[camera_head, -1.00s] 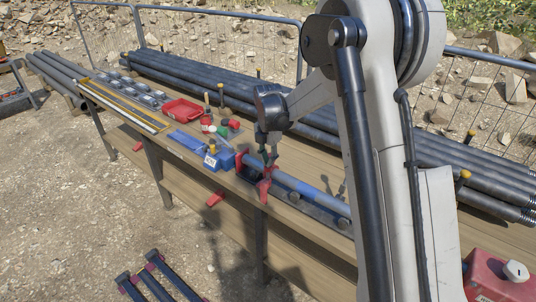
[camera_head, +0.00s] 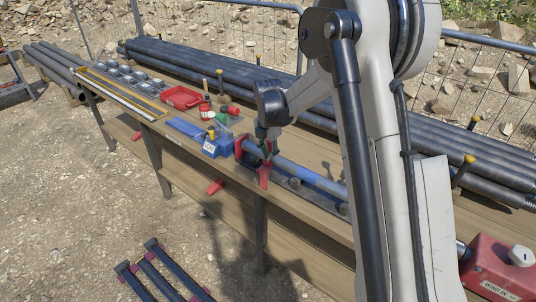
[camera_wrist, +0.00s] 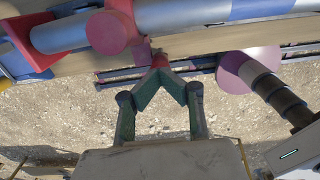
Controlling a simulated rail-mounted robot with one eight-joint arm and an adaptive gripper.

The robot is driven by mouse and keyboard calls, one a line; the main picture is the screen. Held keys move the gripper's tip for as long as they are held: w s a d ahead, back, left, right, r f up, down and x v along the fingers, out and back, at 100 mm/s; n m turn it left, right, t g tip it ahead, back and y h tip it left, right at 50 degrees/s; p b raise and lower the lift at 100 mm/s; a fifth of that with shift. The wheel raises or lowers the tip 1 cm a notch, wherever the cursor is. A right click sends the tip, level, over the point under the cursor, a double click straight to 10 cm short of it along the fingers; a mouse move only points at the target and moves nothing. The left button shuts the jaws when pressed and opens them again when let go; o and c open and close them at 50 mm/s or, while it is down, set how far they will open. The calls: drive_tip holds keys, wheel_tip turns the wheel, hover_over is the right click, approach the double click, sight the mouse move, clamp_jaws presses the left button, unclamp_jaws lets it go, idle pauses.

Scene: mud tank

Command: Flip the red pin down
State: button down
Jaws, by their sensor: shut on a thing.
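The red pin (camera_wrist: 161,61) shows as a small red tip between my fingertips in the wrist view; most of it is hidden by the fingers. My gripper (camera_wrist: 158,74) is shut on it, with both fingertips close together. In the head view my gripper (camera_head: 267,154) points down beside the blue-grey tube (camera_head: 310,177) at the bench's front edge. A red fitting (camera_head: 264,177) is just below my fingers there. In the wrist view a round red part (camera_wrist: 112,31) lies against the tube, left of my fingertips.
A blue box (camera_head: 216,146), a red tray (camera_head: 181,97) and small bottles stand left of my gripper on the wooden bench (camera_head: 325,225). Another red handle (camera_head: 215,187) sticks out below the bench edge. Long dark pipes (camera_head: 220,72) lie behind.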

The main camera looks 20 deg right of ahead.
wheel_tip(320, 180, up, 14)
drive_tip(key=shift+p, duration=0.4)
idle(0.4)
